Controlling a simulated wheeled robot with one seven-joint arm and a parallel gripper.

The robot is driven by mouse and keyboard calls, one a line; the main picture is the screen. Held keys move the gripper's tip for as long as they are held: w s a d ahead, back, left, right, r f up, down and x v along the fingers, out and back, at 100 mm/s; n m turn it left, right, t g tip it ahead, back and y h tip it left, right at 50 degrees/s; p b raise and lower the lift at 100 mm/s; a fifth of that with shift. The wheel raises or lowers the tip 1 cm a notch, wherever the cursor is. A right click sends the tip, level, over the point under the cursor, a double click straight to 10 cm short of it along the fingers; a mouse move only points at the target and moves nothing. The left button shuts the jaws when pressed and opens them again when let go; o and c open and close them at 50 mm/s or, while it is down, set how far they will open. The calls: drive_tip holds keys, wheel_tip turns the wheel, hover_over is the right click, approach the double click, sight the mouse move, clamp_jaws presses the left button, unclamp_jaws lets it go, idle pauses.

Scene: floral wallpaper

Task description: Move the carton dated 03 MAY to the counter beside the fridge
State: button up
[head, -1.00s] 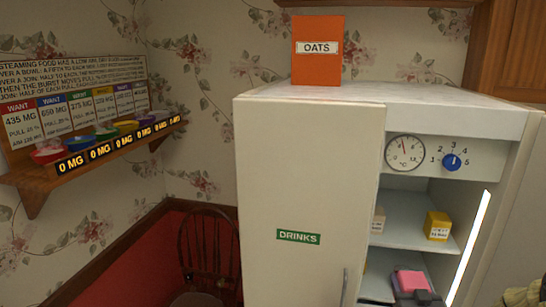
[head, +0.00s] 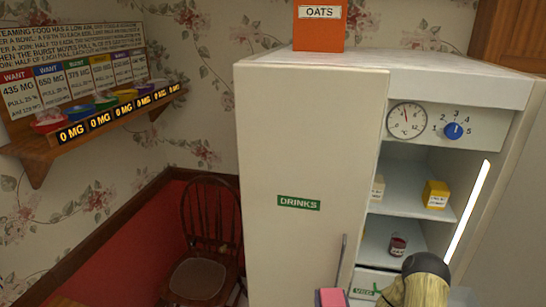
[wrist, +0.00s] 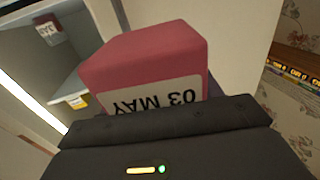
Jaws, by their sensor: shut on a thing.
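The pink carton (wrist: 145,55) fills the middle of the wrist view, its white label reading 03 MAY upside down. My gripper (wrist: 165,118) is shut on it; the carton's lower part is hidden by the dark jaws. In the head view the carton (head: 331,298) shows only partly at the bottom edge, in front of the door marked DRINKS. The fridge (head: 455,88) stands with its right compartment exposed. I cannot make out the counter for certain.
A small dark red jar (head: 398,246) stands below, above the VEG drawer (head: 372,290). An orange OATS box (head: 319,28) is on top. A wooden chair (head: 212,240) stands left.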

drive_tip(key=shift+a+f, duration=1.1)
drive_tip(key=shift+s+d+f, duration=0.1)
drive_tip(key=shift+s+f, duration=0.05)
drive_tip(key=shift+f, duration=0.2)
drive_tip(key=shift+r, duration=0.15)
drive_tip(key=shift+d+r, duration=0.1)
drive_tip(key=shift+r, duration=0.25)
wheel_tip(320, 180, down, 4)
drive_tip(key=b, duration=0.4)
drive_tip(key=s+f, duration=0.4)
drive_tip(key=f, duration=0.1)
drive_tip(key=shift+f, duration=0.2)
